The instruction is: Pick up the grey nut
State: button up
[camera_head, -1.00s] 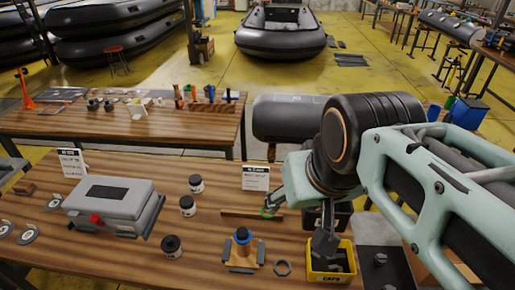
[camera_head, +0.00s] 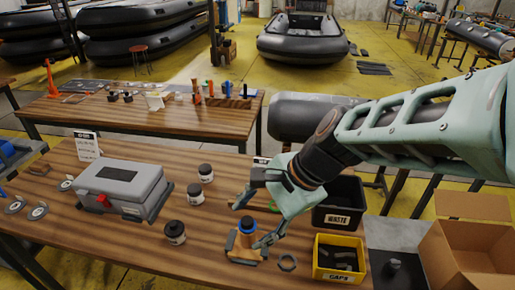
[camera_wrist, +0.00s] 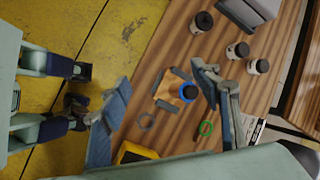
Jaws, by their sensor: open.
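The grey nut (camera_head: 287,262) is a hexagonal ring lying flat on the wooden workbench (camera_head: 110,226). It sits between the wooden block with the blue-ringed post (camera_head: 246,237) and the yellow caps bin. In the wrist view the nut (camera_wrist: 147,121) shows whole, between my spread fingers and nearer the left one. My gripper (camera_head: 254,220) is open and empty, above the bench beside the blue-ringed post, up and left of the nut in the head view. The wrist view also shows my gripper (camera_wrist: 166,106) with its fingers wide apart.
The yellow caps bin (camera_head: 321,274) stands close right of the nut, with the black waste bin (camera_head: 320,218) behind. Several dark-lidded jars (camera_head: 174,233) and a grey case (camera_head: 113,190) stand to the left.

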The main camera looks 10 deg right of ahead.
notch_tip(320, 180, down, 6)
jog(key=w+a+m+b, duration=0.2)
jog(key=m, duration=0.3)
jog(key=n+g+h+b, duration=0.2)
jog(key=n+h+b, duration=0.45)
jog(key=n, duration=2.05)
send_over(287, 264)
notch_tip(287, 264, down, 12)
jog(key=r, duration=0.1)
jog(key=shift+n+y, duration=0.3)
jog(key=shift+y, duration=0.05)
notch_tip(287, 264, down, 11)
jog(key=shift+w+f+b, duration=0.1)
jog(key=shift+b, duration=0.8)
jog(key=shift+c, duration=0.3)
jog(key=c, duration=0.8)
